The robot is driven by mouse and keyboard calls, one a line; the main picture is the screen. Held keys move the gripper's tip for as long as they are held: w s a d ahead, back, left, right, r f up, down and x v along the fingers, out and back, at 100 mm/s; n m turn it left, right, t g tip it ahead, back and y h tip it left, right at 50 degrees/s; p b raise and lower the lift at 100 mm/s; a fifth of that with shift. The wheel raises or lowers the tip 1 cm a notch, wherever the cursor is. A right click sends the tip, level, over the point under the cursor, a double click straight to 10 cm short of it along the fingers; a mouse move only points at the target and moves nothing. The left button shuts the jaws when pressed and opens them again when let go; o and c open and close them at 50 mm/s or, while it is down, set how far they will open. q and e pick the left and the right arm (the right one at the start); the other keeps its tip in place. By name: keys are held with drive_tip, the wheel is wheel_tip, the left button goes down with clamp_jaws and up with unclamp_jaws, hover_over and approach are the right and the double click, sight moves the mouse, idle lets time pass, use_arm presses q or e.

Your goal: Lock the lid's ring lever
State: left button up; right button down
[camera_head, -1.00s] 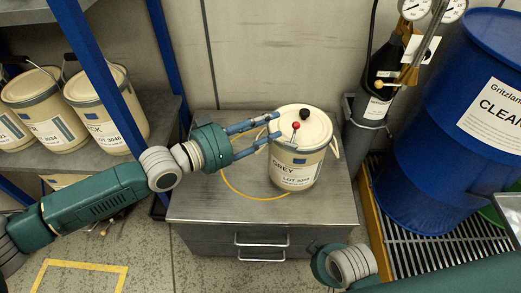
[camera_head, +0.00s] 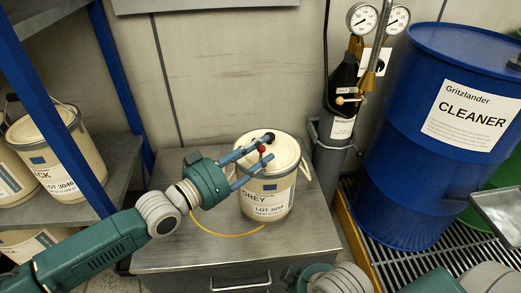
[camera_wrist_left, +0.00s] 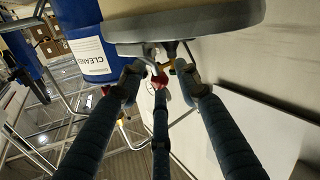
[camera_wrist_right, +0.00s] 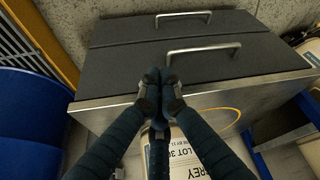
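The cream pail (camera_head: 266,203), labelled GREY, stands upright on a grey cabinet, with its lid (camera_head: 284,152) on. The ring lever's red ball end (camera_head: 261,149) shows at the lid's near left edge. My left gripper (camera_head: 254,159) reaches in from the left with its fingers spread at the lid rim, around the red ball. In the left wrist view the red ball (camera_wrist_left: 160,81) sits between the parted fingertips, under the pail's rim (camera_wrist_left: 190,32); contact is unclear. My right gripper (camera_wrist_right: 158,88) has its fingertips together, empty, before the cabinet.
The grey cabinet (camera_head: 165,250) has drawer handles on its front. A blue CLEANER drum (camera_head: 420,165) stands on a grating at the right. A gas cylinder (camera_head: 335,140) with gauges stands behind the pail. Shelves at the left hold other pails (camera_head: 55,165).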

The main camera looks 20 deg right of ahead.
use_arm(q)
drive_tip(key=shift+w+d, duration=0.15)
drive_tip(key=shift+d, duration=0.35)
use_arm(e)
drive_tip(key=shift+w+a+r, duration=0.1)
drive_tip(key=shift+w, duration=0.3)
use_arm(q)
clamp_jaws()
